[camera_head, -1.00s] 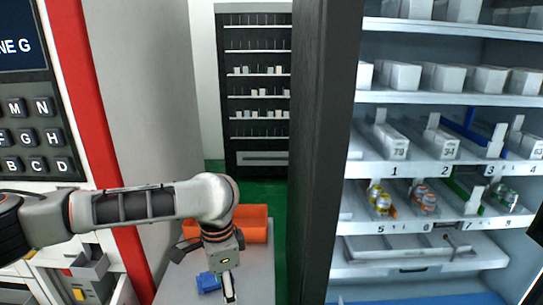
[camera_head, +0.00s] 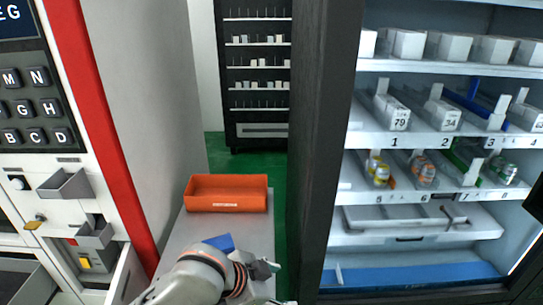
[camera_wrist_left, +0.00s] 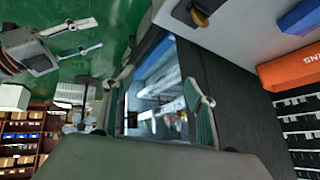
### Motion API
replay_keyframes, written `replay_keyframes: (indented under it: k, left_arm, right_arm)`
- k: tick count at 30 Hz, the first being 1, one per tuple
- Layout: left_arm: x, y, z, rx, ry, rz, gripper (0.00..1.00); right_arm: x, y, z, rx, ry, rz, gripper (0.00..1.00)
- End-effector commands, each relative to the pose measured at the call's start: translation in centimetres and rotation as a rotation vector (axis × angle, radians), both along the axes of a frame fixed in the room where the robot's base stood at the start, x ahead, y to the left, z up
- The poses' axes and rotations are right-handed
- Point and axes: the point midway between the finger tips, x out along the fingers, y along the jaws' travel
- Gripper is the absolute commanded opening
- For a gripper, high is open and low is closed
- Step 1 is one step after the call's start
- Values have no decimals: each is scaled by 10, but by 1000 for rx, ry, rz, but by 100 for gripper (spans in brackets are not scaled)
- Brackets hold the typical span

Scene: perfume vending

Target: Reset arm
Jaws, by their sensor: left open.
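My left arm comes in at the bottom of the head view. Its gripper (camera_head: 265,272) is low over the grey counter (camera_head: 180,250), near the blue item and partly cut off by the picture's edge. In the left wrist view its two fingers (camera_wrist_left: 160,82) are spread, with nothing between them. My right gripper (camera_wrist_left: 78,38) shows at the upper left of the left wrist view, its fingers apart and empty over the green floor. It does not show in the head view.
An orange bin (camera_head: 227,205) sits on the counter, with a blue item (camera_head: 219,242) in front of it. A dark cabinet edge (camera_head: 315,150) borders the lit vending shelves (camera_head: 400,175) at right. A keypad panel (camera_head: 35,110) stands at left. Green floor (camera_head: 217,150) lies behind.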

Motion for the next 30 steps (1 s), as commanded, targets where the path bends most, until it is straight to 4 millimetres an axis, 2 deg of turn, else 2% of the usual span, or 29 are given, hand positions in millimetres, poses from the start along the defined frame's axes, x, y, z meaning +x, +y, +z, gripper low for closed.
replay_keyframes:
  k: [5, 11, 15, 18, 24, 27, 28, 30]
  left_arm:
    - [3, 50, -14, -19, -60, 184, 56]
    - [-8, 144, -40, 72, -112, 418, 56]
    - [-32, 221, -59, 197, -132, 566, 56]
    - [-55, 271, -67, 296, -138, 648, 56]
    - [-103, 350, -73, 484, -139, 757, 56]
    - [-128, 384, -71, 578, -136, 797, 56]
    - [-126, 381, -76, 565, -139, 794, 56]
    - [-115, 363, -93, 492, -148, 778, 56]
  right_arm:
    - [0, 0, 0, -1, 0, 1, 40]
    - [0, 0, 0, -1, 0, 1, 40]
    - [1, 0, 1, -1, -2, 0, 40]
    - [1, 0, 2, 0, -4, 0, 40]
    - [1, 0, 3, 0, -5, 0, 40]
    - [1, 0, 3, 0, -5, 0, 40]
    - [1, 0, 3, 0, -5, 0, 40]
    - [2, 0, 3, 0, -6, 1, 40]
